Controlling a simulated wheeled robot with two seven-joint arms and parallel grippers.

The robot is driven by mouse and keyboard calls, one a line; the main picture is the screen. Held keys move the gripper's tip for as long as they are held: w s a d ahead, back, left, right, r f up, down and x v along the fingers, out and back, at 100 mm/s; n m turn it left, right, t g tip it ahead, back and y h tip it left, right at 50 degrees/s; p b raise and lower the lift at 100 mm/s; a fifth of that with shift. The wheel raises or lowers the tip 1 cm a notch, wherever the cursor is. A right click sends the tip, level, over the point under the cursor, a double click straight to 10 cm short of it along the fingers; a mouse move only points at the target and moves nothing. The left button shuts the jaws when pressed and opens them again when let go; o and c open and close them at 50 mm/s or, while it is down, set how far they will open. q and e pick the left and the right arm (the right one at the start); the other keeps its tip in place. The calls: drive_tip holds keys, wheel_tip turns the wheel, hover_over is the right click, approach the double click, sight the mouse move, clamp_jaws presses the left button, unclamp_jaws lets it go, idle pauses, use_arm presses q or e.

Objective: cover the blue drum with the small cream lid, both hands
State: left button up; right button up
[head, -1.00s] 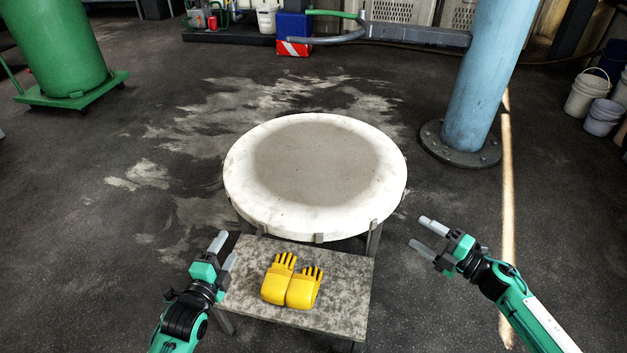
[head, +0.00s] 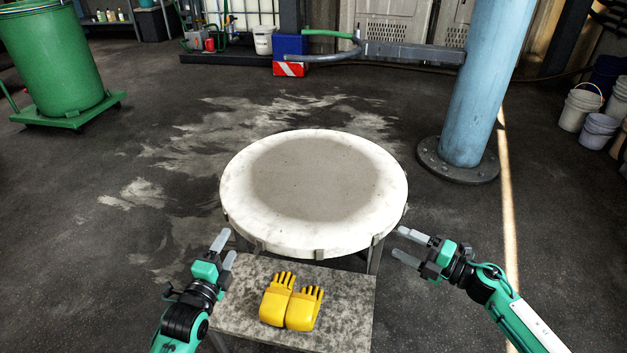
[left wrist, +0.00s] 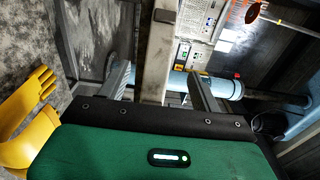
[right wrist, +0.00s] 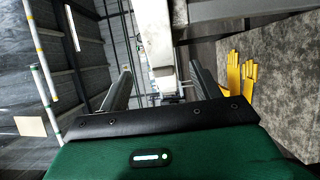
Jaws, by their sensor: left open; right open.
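A round cream disc (head: 240,220), the only lid-like thing in view, lies flat on a legged stand, with a grey patch on its top. I cannot tell for sure that it is the small lid. I can make out no blue drum. My left gripper (head: 225,250) is open at the disc's near left. My right gripper (head: 399,242) is open at its near right. A pale edge shows ahead between the fingers in the left wrist view (left wrist: 158,55) and in the right wrist view (right wrist: 158,45), probably the disc's rim. Neither gripper holds anything.
A low speckled table (head: 350,300) with yellow gloves (head: 291,302) stands before the disc. A blue column (head: 477,100) rises behind right. A green drum (head: 55,60) on a dolly is far left, buckets (head: 580,104) far right. Floor left of the disc is clear.

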sight(238, 227)
use_arm(q)
drive_tip(key=w, duration=0.3)
drive_tip(key=w+d, duration=0.1)
drive_tip(key=w, duration=0.5)
drive_tip(key=shift+w+d, duration=0.25)
drive_tip(key=shift+d, duration=0.05)
use_arm(e)
drive_tip(key=x, duration=0.9)
drive_tip(key=shift+w+a, duration=0.15)
drive_tip(key=shift+a, duration=0.15)
use_arm(q)
clamp_jaws()
use_arm(e)
clamp_jaws()
use_arm(q)
drive_tip(key=shift+r, duration=0.2)
use_arm(e)
drive_tip(key=shift+r, duration=0.2)
